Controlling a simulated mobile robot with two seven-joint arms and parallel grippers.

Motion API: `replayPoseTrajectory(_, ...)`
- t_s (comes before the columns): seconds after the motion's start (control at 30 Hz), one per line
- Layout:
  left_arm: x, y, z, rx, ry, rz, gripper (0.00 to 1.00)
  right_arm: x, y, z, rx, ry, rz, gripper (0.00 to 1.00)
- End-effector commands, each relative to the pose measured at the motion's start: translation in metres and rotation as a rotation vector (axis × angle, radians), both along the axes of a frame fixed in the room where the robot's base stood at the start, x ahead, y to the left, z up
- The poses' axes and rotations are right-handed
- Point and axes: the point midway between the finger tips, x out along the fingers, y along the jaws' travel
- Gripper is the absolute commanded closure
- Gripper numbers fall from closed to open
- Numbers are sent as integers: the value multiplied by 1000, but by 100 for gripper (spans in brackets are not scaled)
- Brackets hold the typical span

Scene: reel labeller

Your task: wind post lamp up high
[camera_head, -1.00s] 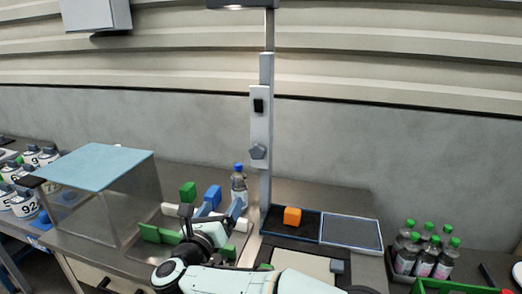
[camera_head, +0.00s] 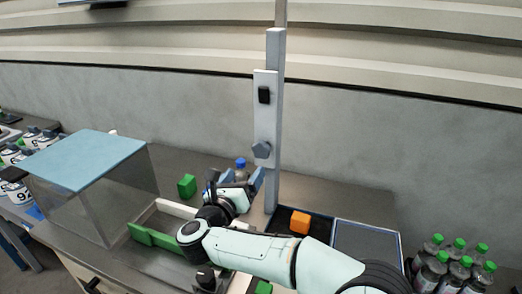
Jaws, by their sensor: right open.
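The lamp post (camera_head: 275,120) stands upright at the back of the bench. A pale plate on it carries a black switch-like block (camera_head: 264,95) and, lower down, a grey-blue five-sided knob (camera_head: 261,149). The lamp head is above the picture's top edge and out of sight. My right gripper (camera_head: 243,180) is open, just left of the post and below the knob, apart from the knob in the picture. It partly covers a bottle with a blue cap (camera_head: 240,163). My left gripper is not in view.
A clear box with a blue lid (camera_head: 80,158) stands left. A green block (camera_head: 187,186) is near the gripper. An orange block (camera_head: 300,223) lies in a dark tray right of the post. Green-capped bottles (camera_head: 457,262) stand at right. The wall behind the post is bare.

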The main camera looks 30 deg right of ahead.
Motion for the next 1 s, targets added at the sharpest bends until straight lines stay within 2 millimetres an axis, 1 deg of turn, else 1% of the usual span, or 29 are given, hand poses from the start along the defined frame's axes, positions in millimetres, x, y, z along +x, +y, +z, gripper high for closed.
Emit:
replayPoseTrajectory(0.3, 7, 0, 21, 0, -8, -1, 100, 43, -52, 3, -2, 0, -6, 16)
replayPoseTrajectory(0.5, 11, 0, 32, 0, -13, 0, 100, 65, -78, 3, 0, -2, -4, 16)
replayPoseTrajectory(0.7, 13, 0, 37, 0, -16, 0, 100, 76, -90, 2, -2, -2, -2, 16)
replayPoseTrajectory(1.0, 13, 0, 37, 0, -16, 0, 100, 78, -92, 0, -2, -1, 0, 16)
